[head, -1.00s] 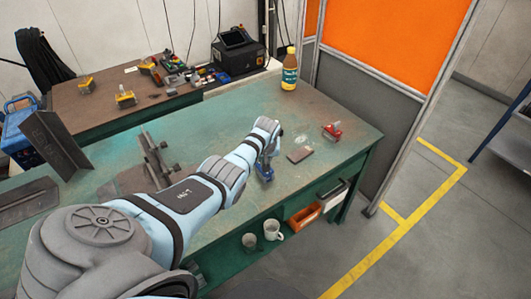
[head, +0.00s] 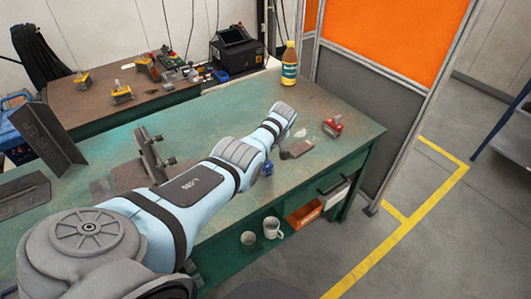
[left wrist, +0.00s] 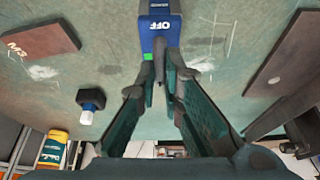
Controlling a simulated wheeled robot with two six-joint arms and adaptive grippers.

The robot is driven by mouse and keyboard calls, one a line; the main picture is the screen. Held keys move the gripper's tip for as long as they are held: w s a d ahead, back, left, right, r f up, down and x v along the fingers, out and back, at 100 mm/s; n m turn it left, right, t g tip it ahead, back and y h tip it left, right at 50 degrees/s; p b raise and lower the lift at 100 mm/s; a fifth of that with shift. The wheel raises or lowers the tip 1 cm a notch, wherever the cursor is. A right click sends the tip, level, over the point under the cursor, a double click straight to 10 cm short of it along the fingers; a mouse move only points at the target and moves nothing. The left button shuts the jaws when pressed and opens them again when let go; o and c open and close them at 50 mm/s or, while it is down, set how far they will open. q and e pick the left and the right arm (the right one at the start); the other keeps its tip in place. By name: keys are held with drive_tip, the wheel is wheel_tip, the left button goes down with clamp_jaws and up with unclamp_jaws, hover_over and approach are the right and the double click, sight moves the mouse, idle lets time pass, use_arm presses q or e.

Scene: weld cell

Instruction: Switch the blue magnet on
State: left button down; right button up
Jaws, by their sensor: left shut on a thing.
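The blue magnet (left wrist: 158,42) stands on the green bench; in the left wrist view its face shows the word OFF and a small green patch. In the head view only a small part of the blue magnet (head: 267,168) shows beside my left arm. My left gripper (left wrist: 165,72) is at the magnet, its fingers closed together on a dark part at the magnet's near side, which looks like its lever or knob. The fingers partly hide that part. In the head view my forearm hides most of the gripper. My right gripper is not in view.
A red magnet (head: 332,126) and a flat brown plate (head: 299,148) lie close by on the bench. A bottle (head: 289,64) stands at the back edge. Dark steel angle pieces (head: 50,135) are at the left. Yellow magnets (head: 121,94) stand on the brown table behind.

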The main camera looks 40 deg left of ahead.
use_arm(q)
drive_tip(key=c, duration=1.7)
unclamp_jaws()
drive_tip(key=shift+d+r, duration=0.1)
drive_tip(key=shift+r, duration=0.2)
drive_tip(key=v, duration=1.1)
drive_tip(key=shift+d+r, duration=0.15)
